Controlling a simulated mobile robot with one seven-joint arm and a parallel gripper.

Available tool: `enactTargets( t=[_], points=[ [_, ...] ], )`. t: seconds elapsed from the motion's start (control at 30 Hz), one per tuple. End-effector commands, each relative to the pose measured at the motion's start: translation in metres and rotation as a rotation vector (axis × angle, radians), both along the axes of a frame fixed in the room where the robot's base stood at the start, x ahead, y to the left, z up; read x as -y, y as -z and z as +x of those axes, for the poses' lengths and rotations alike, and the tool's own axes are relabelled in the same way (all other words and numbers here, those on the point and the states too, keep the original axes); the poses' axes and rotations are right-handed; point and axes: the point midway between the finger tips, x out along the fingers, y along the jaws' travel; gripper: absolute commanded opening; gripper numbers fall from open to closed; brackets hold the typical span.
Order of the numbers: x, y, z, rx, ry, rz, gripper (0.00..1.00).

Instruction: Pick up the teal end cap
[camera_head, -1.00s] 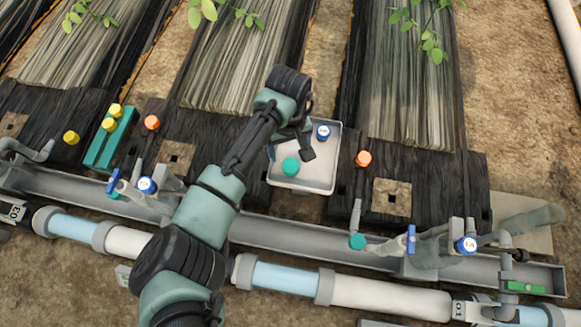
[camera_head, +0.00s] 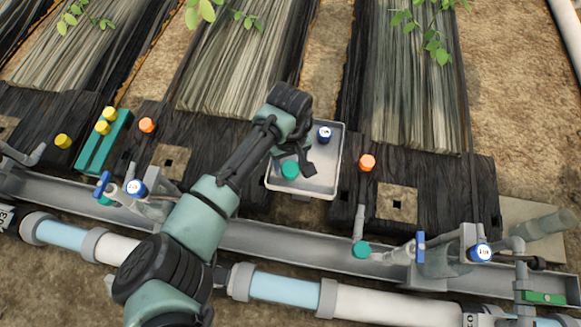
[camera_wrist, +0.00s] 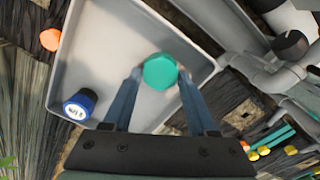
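A teal end cap (camera_head: 290,169) lies in a light grey tray (camera_head: 303,192), near the tray's left side. In the wrist view the teal cap (camera_wrist: 160,72) shows between the ends of my gripper's two blue-grey fingers (camera_wrist: 158,80). The fingers stand apart, with one on each side of the cap; I cannot tell whether they touch it. In the head view my gripper (camera_head: 302,163) is low over the tray, just beside the cap, and one finger is partly hidden. A blue cap with a white label (camera_head: 324,134) also lies in the tray, and shows in the wrist view (camera_wrist: 78,105).
Other teal caps sit on fittings at the metal channel (camera_head: 361,250) and at left (camera_head: 105,199). An orange cap (camera_head: 367,162) lies right of the tray. A teal block (camera_head: 104,142) with yellow caps stands left. The tray's raised walls surround my gripper.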

Motion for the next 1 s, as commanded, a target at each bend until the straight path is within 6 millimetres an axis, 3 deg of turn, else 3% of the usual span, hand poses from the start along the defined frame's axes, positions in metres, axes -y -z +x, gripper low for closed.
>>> enactTargets(
  t=[0.03,0.3,0.63,1.0],
  points=[
    [0.000,0.000,0.000,0.000,0.000,0.000,0.47],
    [0.000,0.000,0.000,0.000,0.000,0.000,0.00],
    [0.000,-0.008,0.000,-0.001,0.000,-0.001,0.00],
    [0.001,-0.073,0.000,0.001,0.001,-0.002,0.00]
  ],
)
